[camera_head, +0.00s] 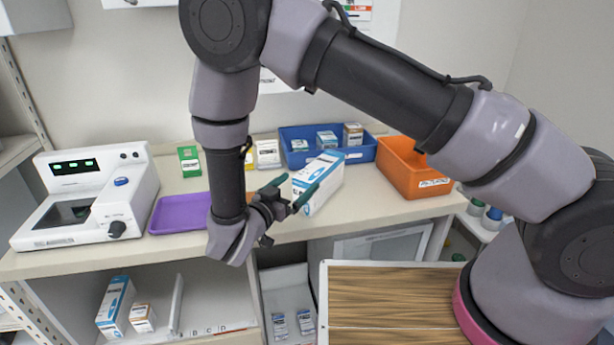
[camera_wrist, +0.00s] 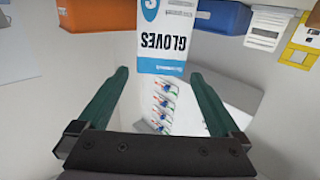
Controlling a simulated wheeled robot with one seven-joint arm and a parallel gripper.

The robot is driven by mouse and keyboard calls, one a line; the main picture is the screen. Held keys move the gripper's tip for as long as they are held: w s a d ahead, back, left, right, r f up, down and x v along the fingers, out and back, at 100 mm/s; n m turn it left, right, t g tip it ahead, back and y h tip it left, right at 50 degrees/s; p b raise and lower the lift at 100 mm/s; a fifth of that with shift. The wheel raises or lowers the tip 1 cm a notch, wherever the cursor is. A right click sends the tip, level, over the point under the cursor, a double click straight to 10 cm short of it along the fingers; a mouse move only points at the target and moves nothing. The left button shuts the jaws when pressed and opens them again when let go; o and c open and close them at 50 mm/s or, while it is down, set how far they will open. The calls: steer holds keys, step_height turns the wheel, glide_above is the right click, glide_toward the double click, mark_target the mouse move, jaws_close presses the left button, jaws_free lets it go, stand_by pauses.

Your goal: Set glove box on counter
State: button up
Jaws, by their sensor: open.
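A white and blue glove box (camera_head: 325,172) rests on the counter (camera_head: 375,203), near its front edge and in front of the blue bin. In the wrist view the box (camera_wrist: 166,40) shows its printed "GLOVES" face upside down, just past the fingertips. My gripper (camera_head: 293,190) is at the near end of the box, with green fingers spread. In the wrist view my gripper (camera_wrist: 160,80) is open, and a gap shows between each finger and the box. A second, similar glove box (camera_head: 115,306) stands on the shelf below the counter.
A blue bin (camera_head: 362,153) with small boxes and an orange bin (camera_head: 400,165) stand behind and right of the box. A purple tray (camera_head: 178,214) and a white device (camera_head: 90,200) are on the left. A wood-grain surface (camera_head: 390,297) is in front.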

steer(key=d+r+m+g+h, duration=0.1)
steer(key=d+r+g, duration=0.65)
steer(key=d, duration=0.35)
steer(key=d+r+m+g, duration=0.1)
steer(key=d+r+g, duration=0.5)
steer(key=d+r, duration=0.35)
steer(key=s+d+r+n+t+y, duration=0.1)
steer(key=s+d+r+t+y, duration=0.1)
steer(key=s+d+r+y, duration=0.3)
steer(key=s+d+r+n+t+y, duration=0.2)
steer(key=s+d+r+y, duration=0.3)
steer(key=r, duration=0.6)
steer(key=shift+s+d+r+n+t+y, duration=0.25)
steer(key=shift+t+y, duration=0.2)
steer(key=shift+y, duration=0.45)
